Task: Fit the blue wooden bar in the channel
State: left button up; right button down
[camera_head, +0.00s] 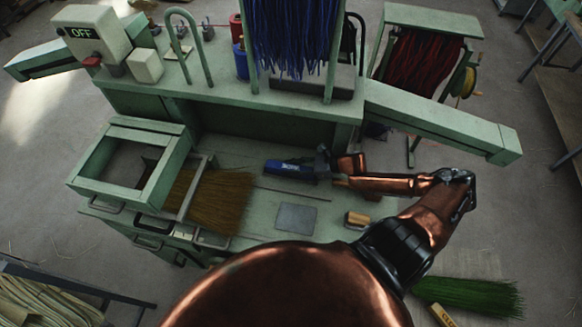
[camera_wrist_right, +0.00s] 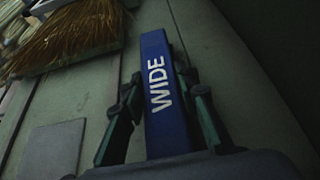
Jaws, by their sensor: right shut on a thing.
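The blue wooden bar (camera_head: 288,170) is over the green bench top, near its middle, and points left toward the bristles. In the right wrist view the bar (camera_wrist_right: 160,90) shows the white word WIDE. My right gripper (camera_head: 318,166) is shut on the bar; in the right wrist view a finger lies along each side of it. I cannot tell whether the bar touches the bench. I cannot make out the channel for certain; a metal frame (camera_head: 194,187) stands across the straw bristles (camera_head: 222,200) left of the bar. My left gripper is not in view.
A green open box frame (camera_head: 130,165) stands at the left of the bench. A thin dark line or rod (camera_head: 290,192), a grey plate (camera_head: 296,218) and a small wooden-topped block (camera_head: 357,219) lie in front. Blue bristles (camera_head: 295,35) hang above the back ledge.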

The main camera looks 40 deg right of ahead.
jog(key=shift+f+b, duration=0.45)
dwell(0.5)
jog(key=c, duration=1.4)
grip_release()
jog(key=shift+f, duration=0.1)
jog(key=shift+s, duration=0.1)
